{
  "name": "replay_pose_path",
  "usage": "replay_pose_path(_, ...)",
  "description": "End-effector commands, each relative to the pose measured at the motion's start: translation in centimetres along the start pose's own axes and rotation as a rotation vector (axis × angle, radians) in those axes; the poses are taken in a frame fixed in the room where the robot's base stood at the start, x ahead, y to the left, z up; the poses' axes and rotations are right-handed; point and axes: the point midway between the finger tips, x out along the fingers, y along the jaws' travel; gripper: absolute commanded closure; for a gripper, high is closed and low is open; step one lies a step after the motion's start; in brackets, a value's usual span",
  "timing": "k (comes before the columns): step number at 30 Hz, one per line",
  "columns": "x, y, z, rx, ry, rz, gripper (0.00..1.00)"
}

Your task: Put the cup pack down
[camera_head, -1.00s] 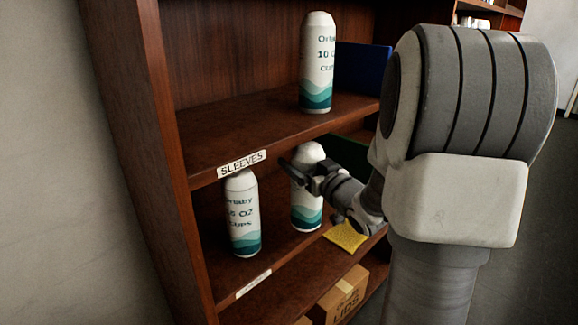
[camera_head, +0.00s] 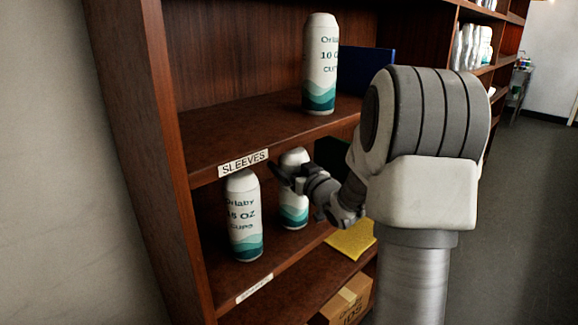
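A white cup pack (camera_head: 293,212) with a teal wave band is upright in the lower shelf bay, behind and to the right of another pack. My gripper (camera_head: 286,176) is across its upper part and appears shut on it; the fingers are partly hidden. The pack's base is close over the lower shelf board (camera_head: 276,255); I cannot tell if it touches. A similar pack marked 16 OZ cups (camera_head: 243,222) stands at the left front of that board.
A 10 oz cup pack (camera_head: 320,70) stands on the board above, labelled SLEEVES (camera_head: 243,162), beside a blue box (camera_head: 363,70). A yellow item (camera_head: 352,238) lies right of the held pack. A cardboard box (camera_head: 346,301) is below.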

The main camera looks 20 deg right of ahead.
Motion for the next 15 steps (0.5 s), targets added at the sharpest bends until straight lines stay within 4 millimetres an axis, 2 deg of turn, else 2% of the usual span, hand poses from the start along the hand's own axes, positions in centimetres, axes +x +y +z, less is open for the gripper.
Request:
replay_pose_path(3,0.01,0.00,0.39,-0.001,0.002,0.000,1.00)
replay_pose_path(4,-0.01,0.00,0.37,0.000,0.000,0.000,0.04)
replay_pose_path(5,-0.01,0.00,0.31,0.000,0.000,0.000,0.00)
replay_pose_path(15,-0.01,0.01,-0.15,0.000,0.000,0.000,0.00)
